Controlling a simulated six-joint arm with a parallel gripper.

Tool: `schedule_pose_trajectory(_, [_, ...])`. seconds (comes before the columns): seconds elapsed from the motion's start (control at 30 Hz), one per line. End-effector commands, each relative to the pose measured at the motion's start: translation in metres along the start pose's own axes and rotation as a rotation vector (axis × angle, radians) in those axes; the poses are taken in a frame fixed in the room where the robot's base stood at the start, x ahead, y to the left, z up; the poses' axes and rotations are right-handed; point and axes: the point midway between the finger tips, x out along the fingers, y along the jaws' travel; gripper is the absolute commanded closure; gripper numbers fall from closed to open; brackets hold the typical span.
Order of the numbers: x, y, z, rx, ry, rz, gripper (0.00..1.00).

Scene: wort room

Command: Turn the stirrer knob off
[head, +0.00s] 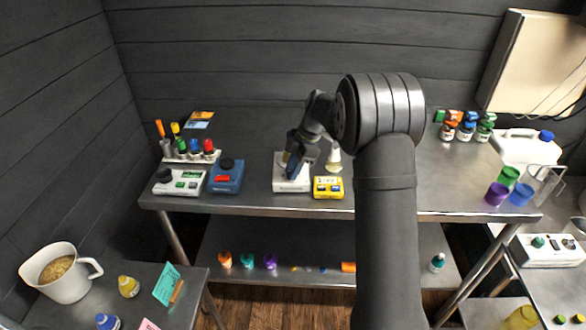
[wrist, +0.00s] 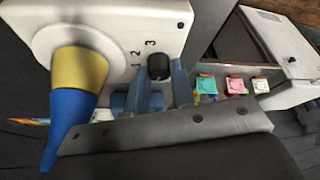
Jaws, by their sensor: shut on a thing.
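The white stirrer (head: 291,185) stands on the metal bench, in the middle of the head view. In the wrist view its white face (wrist: 115,22) fills the upper left, with a small black knob (wrist: 159,65) and the printed numbers 1, 2 and 3 beside it. My gripper (head: 291,168) reaches down onto the stirrer. In the wrist view my gripper (wrist: 163,88) has its blue-grey fingers shut on the knob, one on each side. I cannot tell which setting the knob points to.
A yellow box (head: 328,188) and a pale flask (head: 333,160) stand close on the right. A blue device (head: 227,176) and a white-grey device (head: 180,182) stand to the left. A yellow-and-blue tapered object (wrist: 75,95) is close beside the fingers in the wrist view.

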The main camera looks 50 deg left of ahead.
Motion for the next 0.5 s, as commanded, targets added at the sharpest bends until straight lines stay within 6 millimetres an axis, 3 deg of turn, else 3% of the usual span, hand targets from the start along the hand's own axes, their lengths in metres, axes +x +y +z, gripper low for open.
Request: schedule_pose_trajectory(0.5, [0.0007,-0.0005,0.0013,-0.036,-0.002,-0.017,1.00])
